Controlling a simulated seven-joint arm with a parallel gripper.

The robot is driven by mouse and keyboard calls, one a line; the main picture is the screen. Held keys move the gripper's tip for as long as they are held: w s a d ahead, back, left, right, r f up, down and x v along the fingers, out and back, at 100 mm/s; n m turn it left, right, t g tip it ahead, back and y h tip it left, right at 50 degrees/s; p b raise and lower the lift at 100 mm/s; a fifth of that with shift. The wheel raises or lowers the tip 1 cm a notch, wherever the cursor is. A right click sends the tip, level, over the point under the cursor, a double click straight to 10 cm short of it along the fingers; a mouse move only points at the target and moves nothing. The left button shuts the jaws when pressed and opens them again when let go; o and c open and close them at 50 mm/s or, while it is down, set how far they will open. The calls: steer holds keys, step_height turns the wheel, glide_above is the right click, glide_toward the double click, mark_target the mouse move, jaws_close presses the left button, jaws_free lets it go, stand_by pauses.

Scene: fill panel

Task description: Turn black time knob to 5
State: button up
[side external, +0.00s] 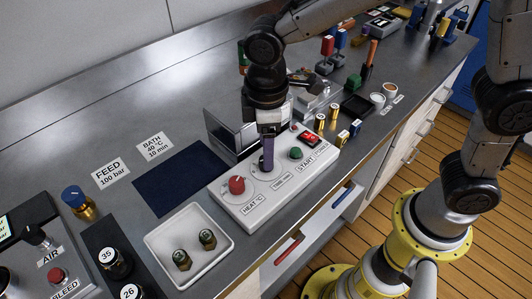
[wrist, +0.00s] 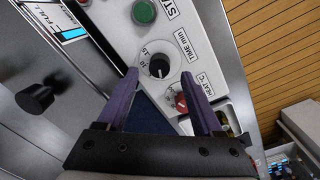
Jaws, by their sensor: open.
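The black time knob (wrist: 158,68) sits on the white control panel (wrist: 195,40), beside the TIME min label. It carries a white mark, but I cannot tell which number that points to. My gripper (wrist: 160,76) is open, with its purple fingers spread on either side of the knob in the wrist view. I cannot tell whether they touch it. In the side view my gripper (side external: 267,165) points down over the time dial on the panel (side external: 262,207), and its fingers largely hide the knob.
A red heat knob (side external: 236,184) and a green start button (side external: 295,153) flank the time dial closely. A dark blue mat (side external: 185,178) lies flat left of the panel.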

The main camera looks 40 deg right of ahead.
steer(key=shift+f, duration=1.55)
jaws_close()
